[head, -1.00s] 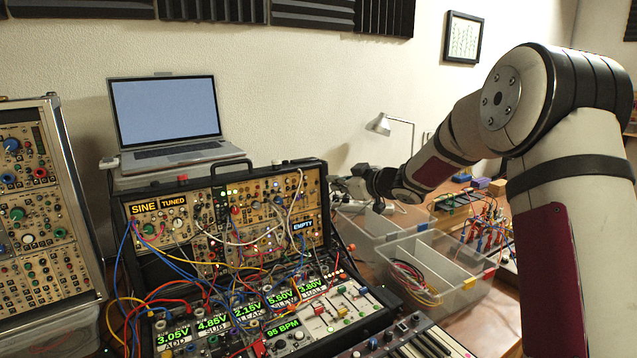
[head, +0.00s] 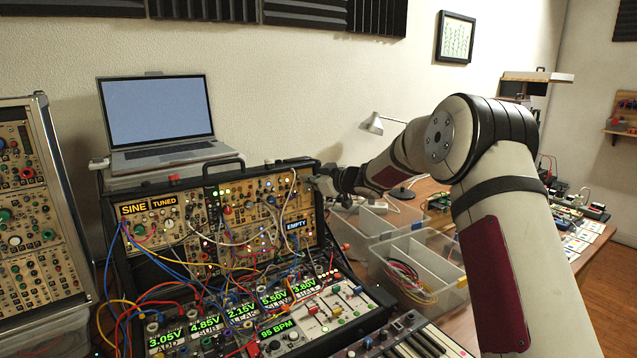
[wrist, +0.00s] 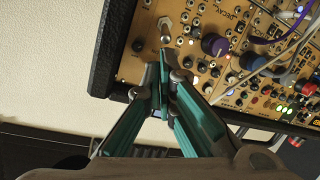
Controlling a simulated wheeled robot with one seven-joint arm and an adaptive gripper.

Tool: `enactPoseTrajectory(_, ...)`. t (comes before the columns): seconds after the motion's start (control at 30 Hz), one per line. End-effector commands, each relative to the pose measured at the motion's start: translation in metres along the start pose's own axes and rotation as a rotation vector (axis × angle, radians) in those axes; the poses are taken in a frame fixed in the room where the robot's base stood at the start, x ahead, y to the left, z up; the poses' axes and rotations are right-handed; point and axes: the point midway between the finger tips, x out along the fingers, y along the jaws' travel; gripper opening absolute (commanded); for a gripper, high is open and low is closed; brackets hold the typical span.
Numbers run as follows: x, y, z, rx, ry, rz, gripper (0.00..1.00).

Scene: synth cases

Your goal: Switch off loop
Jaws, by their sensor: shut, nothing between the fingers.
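The modular synth case (head: 262,222) stands on the table with patch cables across its tan panels. My gripper (head: 318,184) is at the upper right corner of its upper panel. In the wrist view my gripper (wrist: 163,78) is shut and empty, its teal fingertips at the panel edge. I cannot read a "loop" label, nor tell which way the toggle points.
Patch cables (wrist: 285,45) hang over the panel to the right of the fingers. A laptop (head: 160,125) stands behind the case. Clear plastic bins (head: 425,270) with cables lie to the right, and a keyboard (head: 420,340) is in front.

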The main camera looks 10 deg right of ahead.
Motion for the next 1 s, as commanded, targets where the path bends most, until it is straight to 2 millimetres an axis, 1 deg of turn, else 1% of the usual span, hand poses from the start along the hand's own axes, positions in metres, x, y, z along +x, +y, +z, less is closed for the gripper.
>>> enactPoseTrajectory(0.07,0.0059,0.0,0.0006,0.0,-0.001,0.0,0.0)
enactPoseTrajectory(0.2,0.0091,0.0002,0.0001,0.0,0.0,0.001,0.0)
enactPoseTrajectory(0.57,0.0091,0.0,0.0006,0.0,0.002,0.002,0.0)
enactPoseTrajectory(1.0,0.0081,-0.0011,0.0029,-0.007,0.056,0.022,0.0)
